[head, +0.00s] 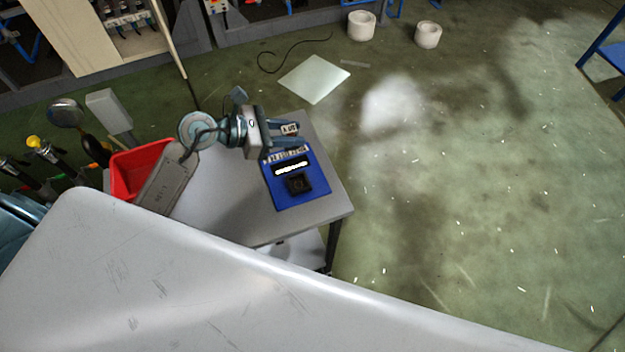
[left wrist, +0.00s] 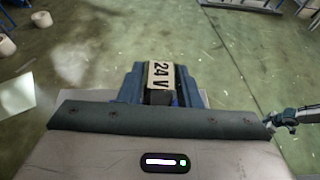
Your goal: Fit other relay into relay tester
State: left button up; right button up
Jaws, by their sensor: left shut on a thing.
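My left gripper (head: 291,136) is shut on a relay (head: 290,128) with a pale label, held above the far edge of the blue relay tester (head: 312,190). In the left wrist view the relay (left wrist: 160,76) shows "24 V" between the two blue fingers. The tester lies on the small grey table. It has a lit display strip and a dark square socket (head: 298,184) on the near side. The relay is apart from that socket. Part of what looks like my right arm's end (left wrist: 285,119) shows at the right of the left wrist view.
The small grey table (head: 225,215) has bare room left of the tester. A red bin (head: 133,165) stands at its left. A pale sheet (head: 314,79) and two white cylinders (head: 361,26) are on the green floor beyond.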

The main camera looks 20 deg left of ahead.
aim_at(298, 185)
jog(key=i+l+z, duration=0.35)
jog(key=l, duration=0.2)
jog(key=i+l+z, duration=0.2)
jog(key=l+z, duration=0.2)
jog(key=i+l+z, duration=0.35)
jog(key=i+l+u, duration=0.35)
jog(key=i+u, duration=0.15)
jog(key=i, duration=0.15)
jog(key=i+u, duration=0.15)
jog(key=u, duration=0.3)
jog(key=i+u, duration=0.15)
jog(key=u, duration=0.3)
jog(key=i+u, duration=0.1)
jog(key=u, duration=0.35)
jog(key=i+l+u, duration=0.1)
jog(key=u, duration=0.35)
jog(key=i+u, duration=0.2)
jog(key=u, duration=0.25)
jog(key=i+l+u, duration=0.1)
jog(key=u, duration=0.4)
jog(key=i+l+u, duration=0.2)
jog(key=u, duration=0.25)
jog(key=i+l+u, duration=0.15)
jog(key=u, duration=0.3)
jog(key=i+l+u, duration=0.25)
jog(key=l+u, duration=0.5)
jog(key=i+l, duration=0.05)
jog(key=l, duration=0.05)
